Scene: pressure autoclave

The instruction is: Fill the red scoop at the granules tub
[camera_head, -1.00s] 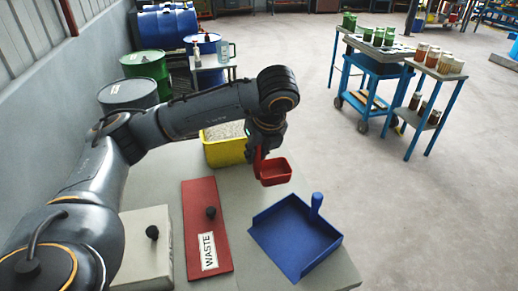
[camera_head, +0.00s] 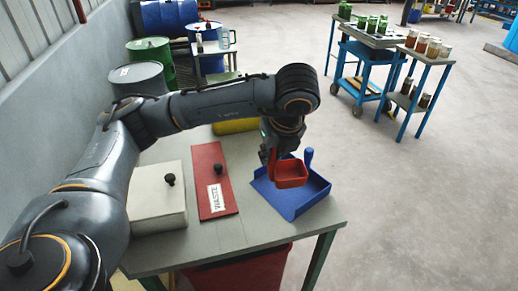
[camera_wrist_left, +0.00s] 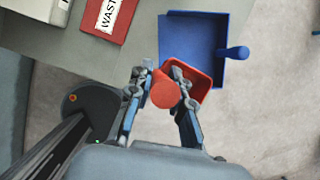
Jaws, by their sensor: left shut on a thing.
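My left gripper (camera_head: 279,146) is shut on the handle of the red scoop (camera_head: 291,174). The scoop is held upright above the blue dustpan (camera_head: 300,203), overlapping its upper part in the head view. Its visible inside looks plain red, with no granules to be seen. The left wrist view shows the gripper (camera_wrist_left: 163,76) around the red handle (camera_wrist_left: 165,95), with the scoop bowl beyond it. The yellow granules tub (camera_head: 236,126) stands at the far side of the table, mostly hidden behind my left arm; its contents are hidden. My right gripper is not in view.
The table (camera_head: 215,236) also holds a red board (camera_head: 207,165) with a black knob and a WASTE label, and a pale box (camera_head: 157,203) with a black knob. A red bin (camera_head: 240,270) stands below. A blue cart (camera_head: 364,68) stands farther right.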

